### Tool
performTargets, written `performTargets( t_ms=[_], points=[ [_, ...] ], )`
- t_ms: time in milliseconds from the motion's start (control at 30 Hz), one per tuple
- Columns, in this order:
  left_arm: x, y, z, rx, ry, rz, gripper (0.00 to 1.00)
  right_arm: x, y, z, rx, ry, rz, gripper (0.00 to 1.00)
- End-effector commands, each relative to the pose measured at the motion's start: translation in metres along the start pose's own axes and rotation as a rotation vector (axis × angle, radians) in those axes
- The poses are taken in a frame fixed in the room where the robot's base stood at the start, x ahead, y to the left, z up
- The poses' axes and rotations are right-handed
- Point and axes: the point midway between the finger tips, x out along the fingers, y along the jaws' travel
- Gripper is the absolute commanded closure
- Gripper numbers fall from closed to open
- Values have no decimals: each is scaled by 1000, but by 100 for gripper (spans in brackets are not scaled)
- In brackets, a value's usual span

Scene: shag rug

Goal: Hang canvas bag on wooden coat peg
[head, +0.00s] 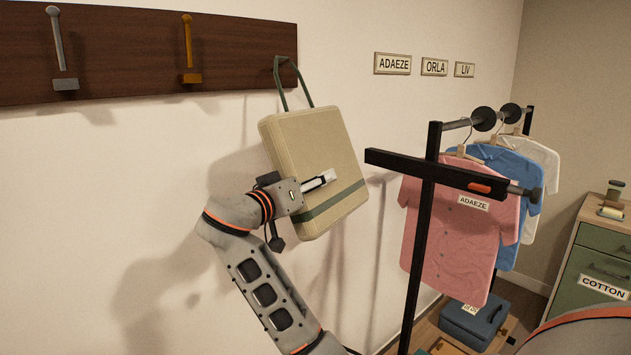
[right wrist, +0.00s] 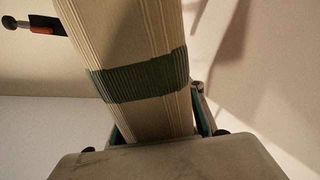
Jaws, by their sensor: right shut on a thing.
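The canvas bag (head: 312,160) is beige with a green band and a green strap. It hangs tilted in front of the wall in the head view. My right gripper (head: 322,180) is shut on its side. The right wrist view shows the bag's ribbed edge (right wrist: 150,50) between the fingers. The strap loop reaches up over the right end of the dark peg board (head: 125,40). A dark green shape shows there, and I cannot tell whether the strap is around a peg. A grey peg (head: 60,50) and an amber peg (head: 187,50) are bare. My left gripper is not in view.
A black clothes rack (head: 426,220) with a pink shirt (head: 452,230) and other shirts stands close to the bag's right. A blue case (head: 473,320) lies beneath. A green cabinet (head: 597,265) is at far right. The wall below the board is clear.

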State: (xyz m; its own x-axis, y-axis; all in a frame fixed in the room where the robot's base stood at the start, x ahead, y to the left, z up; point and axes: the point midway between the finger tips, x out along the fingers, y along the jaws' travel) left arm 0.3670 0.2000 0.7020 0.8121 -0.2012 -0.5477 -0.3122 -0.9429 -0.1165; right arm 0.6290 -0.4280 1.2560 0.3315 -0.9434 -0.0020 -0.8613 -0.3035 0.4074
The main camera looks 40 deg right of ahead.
Motion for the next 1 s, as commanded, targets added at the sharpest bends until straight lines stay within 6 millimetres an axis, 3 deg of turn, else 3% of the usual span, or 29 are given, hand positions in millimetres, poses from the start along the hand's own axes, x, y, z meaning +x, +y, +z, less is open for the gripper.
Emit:
performTargets(
  t_ms=[467,500,567,867,1000],
  points=[
    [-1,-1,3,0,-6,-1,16,0,1,-1,1,1,1,93],
    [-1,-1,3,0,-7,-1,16,0,1,-1,1,1,1,57],
    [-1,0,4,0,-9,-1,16,0,1,-1,1,1,1,43],
    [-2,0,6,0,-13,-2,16,-1,0,0,-1,-1,-1,43],
    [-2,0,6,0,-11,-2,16,-12,-1,1,-1,-1,-4,43]
  ],
)
